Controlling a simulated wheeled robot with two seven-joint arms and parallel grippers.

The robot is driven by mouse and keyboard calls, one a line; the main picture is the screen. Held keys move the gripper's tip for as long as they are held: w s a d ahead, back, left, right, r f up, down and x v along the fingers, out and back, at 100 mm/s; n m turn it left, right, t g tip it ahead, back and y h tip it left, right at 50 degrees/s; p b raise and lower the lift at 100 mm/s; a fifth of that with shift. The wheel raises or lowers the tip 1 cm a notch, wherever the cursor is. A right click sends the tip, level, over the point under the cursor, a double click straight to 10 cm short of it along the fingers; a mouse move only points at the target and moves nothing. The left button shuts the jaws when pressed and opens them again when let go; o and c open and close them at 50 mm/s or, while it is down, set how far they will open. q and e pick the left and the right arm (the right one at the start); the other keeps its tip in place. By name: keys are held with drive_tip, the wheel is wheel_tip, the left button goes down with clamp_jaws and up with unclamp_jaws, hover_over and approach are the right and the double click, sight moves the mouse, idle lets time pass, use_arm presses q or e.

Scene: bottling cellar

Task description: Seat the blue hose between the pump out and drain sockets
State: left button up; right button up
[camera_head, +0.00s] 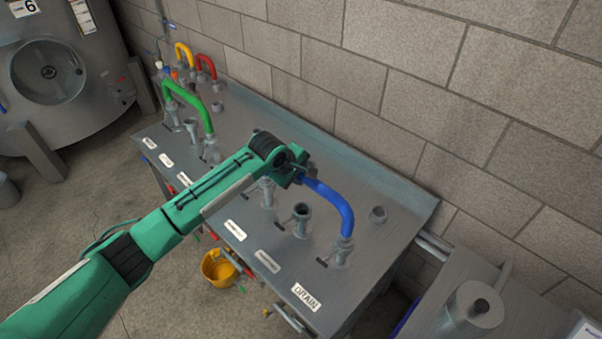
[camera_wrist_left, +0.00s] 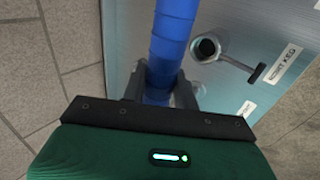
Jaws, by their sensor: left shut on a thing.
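The blue hose (camera_head: 336,203) is a short arch above the steel panel. Its right end comes down at the drain socket (camera_head: 342,250), behind the DRAIN label (camera_head: 307,296). I cannot tell how deep it sits there. My left gripper (camera_head: 303,176) is shut on the hose near its other end, which the gripper and arm hide. In the left wrist view the hose (camera_wrist_left: 172,35) runs between the two fingers (camera_wrist_left: 160,92). I cannot tell which socket is the pump out one. My right gripper is not in view.
An open socket (camera_head: 302,212) stands beside the hose; another (camera_head: 267,192) is partly behind my arm. The wrist view shows an open socket (camera_wrist_left: 206,47). A green hose (camera_head: 192,96) arches at the left. A block wall (camera_head: 440,90) backs the panel. A yellow bucket (camera_head: 218,270) is below.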

use_arm(q)
drive_tip(key=shift+f, duration=0.3)
idle(0.9)
